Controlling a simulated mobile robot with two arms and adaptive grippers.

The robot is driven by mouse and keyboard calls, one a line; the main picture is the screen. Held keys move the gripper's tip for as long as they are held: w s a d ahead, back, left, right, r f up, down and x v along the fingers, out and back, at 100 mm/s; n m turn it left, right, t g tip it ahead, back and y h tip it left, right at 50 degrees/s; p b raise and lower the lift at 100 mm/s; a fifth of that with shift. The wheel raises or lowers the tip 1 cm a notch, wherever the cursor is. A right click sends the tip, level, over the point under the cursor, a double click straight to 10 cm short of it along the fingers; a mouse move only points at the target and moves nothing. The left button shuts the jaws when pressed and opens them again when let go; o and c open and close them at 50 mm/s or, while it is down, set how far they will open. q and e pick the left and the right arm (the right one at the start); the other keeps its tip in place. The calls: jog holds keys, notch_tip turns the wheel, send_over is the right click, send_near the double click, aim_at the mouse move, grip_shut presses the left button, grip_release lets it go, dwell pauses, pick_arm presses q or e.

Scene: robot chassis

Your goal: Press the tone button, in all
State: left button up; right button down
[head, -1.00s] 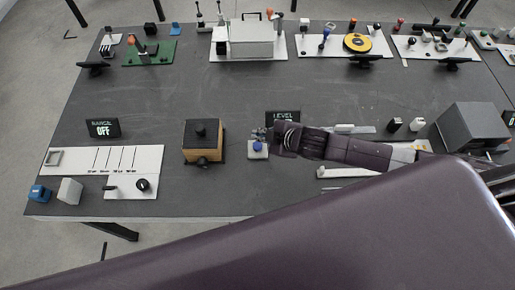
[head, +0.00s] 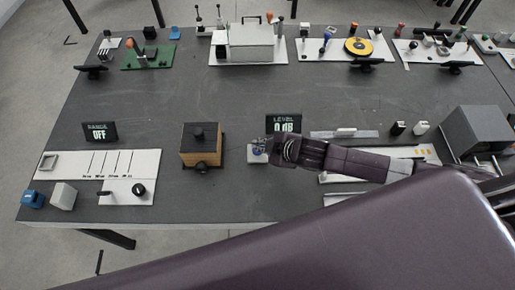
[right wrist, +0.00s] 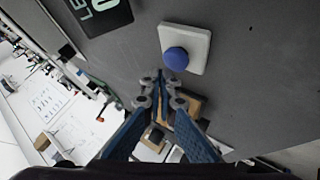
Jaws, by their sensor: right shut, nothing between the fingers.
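The blue round button (right wrist: 176,58) sits on a white square base (right wrist: 198,42) on the dark table. In the head view the white base (head: 256,159) is left of and below the LEVEL display, and the gripper partly hides the button. My right gripper (right wrist: 160,74) is shut and empty, its fingertips close beside the button in the right wrist view. I cannot tell whether they touch it; a small gap shows there. The LEVEL display (head: 284,124) reads 0 dB. No lettering shows on the button. My left gripper is not in view.
A wooden box with a black top (head: 201,145) stands left of the button. A RANGE display (head: 100,132) reads OFF at the left. A grey box (head: 478,130) stands at the right. Several devices line the far edge; the table's middle is clear.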

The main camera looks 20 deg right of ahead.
jog(key=shift+f, duration=0.15)
dwell(0.7)
jog(key=shift+f, duration=0.25)
jog(key=shift+f+b, duration=0.35)
jog(key=shift+f, duration=0.25)
dwell(0.6)
jog(key=shift+r, duration=0.1)
jog(key=shift+r+p, duration=0.9)
jog(key=shift+p, duration=0.2)
notch_tip(320, 180, up, 5)
jog(key=p, duration=0.5)
